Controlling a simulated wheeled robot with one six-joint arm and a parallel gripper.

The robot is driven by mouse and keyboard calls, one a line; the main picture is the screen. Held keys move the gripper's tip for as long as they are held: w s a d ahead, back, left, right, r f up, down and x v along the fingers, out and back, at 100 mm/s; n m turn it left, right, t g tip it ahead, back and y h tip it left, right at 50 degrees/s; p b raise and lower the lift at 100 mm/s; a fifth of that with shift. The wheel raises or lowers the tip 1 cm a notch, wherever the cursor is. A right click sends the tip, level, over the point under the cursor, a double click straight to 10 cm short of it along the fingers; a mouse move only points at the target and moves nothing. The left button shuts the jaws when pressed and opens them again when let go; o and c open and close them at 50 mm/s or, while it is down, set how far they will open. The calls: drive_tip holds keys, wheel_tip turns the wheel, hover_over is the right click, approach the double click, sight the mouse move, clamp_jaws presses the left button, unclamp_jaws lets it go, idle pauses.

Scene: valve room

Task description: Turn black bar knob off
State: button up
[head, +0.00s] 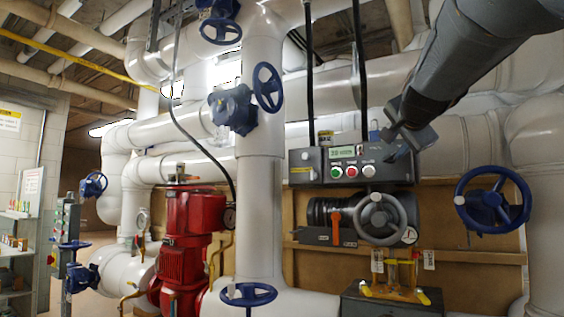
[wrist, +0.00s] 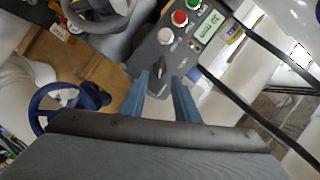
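The black bar knob (wrist: 159,69) sits on the grey control panel (wrist: 146,54) in the wrist view, past the white button. Its bar runs roughly up and down in that picture. My gripper (wrist: 160,92) is open, its two blue fingers apart on either side of the line to the knob. The knob shows in the gap just beyond the fingertips, and I cannot tell any contact. In the head view my gripper (head: 402,142) is at the right end of the control panel (head: 322,164), where it largely hides the knob.
The panel has a lit display (head: 348,153), a green button (head: 337,172), a red button (head: 352,171) and a white button (head: 369,170). A grey handwheel (head: 381,219) is below it, and a blue handwheel (head: 492,200) to the right. Black vertical conduits (head: 359,70) rise behind the panel.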

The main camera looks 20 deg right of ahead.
sight(390, 156)
drive_tip(key=p+x, duration=0.1)
drive_tip(key=x, duration=0.5)
drive_tip(key=shift+w+d+r, duration=0.1)
drive_tip(key=shift+w+d, duration=0.05)
drive_tip(key=shift+p+x, duration=0.4)
drive_tip(key=shift+x, duration=0.45)
clamp_jaws()
